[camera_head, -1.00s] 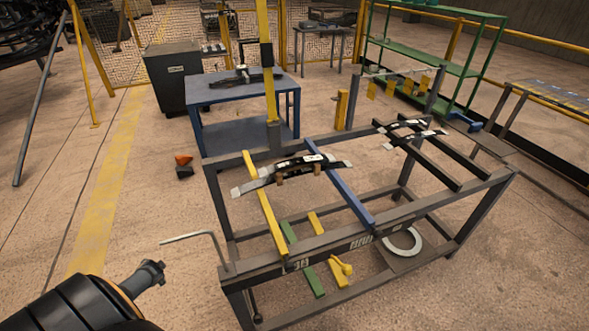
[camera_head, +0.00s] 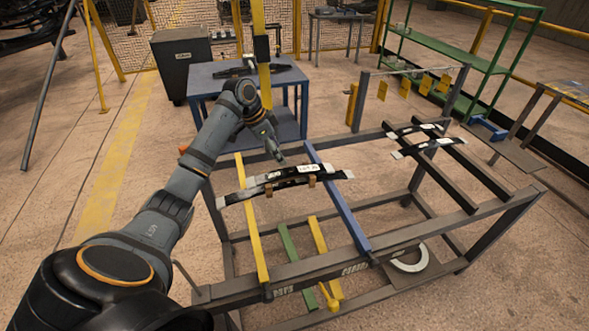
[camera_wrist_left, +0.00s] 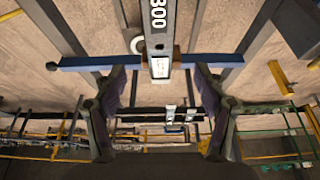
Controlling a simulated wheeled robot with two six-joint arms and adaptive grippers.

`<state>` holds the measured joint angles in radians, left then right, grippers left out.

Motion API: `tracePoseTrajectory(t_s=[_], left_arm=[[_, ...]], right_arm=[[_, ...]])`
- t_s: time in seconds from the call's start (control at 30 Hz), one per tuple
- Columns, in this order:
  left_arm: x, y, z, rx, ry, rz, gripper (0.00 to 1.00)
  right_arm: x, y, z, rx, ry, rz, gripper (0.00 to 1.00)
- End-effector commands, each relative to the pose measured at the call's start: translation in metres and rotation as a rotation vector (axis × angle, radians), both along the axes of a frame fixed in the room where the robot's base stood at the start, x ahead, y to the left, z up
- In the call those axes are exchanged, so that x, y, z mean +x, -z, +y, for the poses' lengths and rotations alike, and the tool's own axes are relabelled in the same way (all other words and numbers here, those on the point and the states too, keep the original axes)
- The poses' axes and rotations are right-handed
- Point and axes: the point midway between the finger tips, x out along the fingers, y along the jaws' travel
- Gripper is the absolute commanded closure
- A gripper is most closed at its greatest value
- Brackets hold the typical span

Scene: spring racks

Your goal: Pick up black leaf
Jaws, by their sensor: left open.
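A black leaf (camera_head: 285,174), curved with white labels, lies across the yellow bar (camera_head: 250,220) and the blue bar (camera_head: 338,200) of the rack. A second dark strip lies close against it, and I cannot clearly separate the two. My left gripper (camera_head: 281,156) hangs just above and behind this stack. In the left wrist view the open fingers (camera_wrist_left: 161,100) stand on either side of the labelled end of a leaf (camera_wrist_left: 158,30) marked 300. No contact with the fingers is clear. My right gripper is out of view.
More black leaves (camera_head: 421,146) lie on the dark bars at the rack's right. A blue table (camera_head: 205,83) with another dark part stands behind my left arm. A green shelf (camera_head: 460,60) stands at the back right. Floor left of the rack is open.

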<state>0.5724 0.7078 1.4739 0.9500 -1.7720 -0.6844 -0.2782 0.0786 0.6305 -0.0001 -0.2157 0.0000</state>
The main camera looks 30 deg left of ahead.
Motion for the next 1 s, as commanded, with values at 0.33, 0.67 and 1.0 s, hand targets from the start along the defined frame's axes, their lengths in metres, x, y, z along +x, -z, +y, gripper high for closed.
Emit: tracePoseTrajectory(t_s=[0.33,0.67,1.0], left_arm=[[0.011,0.035,-0.009,0.000,-0.002,0.001,0.28],[0.024,0.076,-0.023,-0.001,-0.003,0.004,0.28],[0.026,0.083,-0.024,0.002,-0.002,0.002,0.35]], right_arm=[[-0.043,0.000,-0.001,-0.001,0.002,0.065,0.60],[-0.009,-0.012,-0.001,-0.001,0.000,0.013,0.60],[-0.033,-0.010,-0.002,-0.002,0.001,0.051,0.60]])
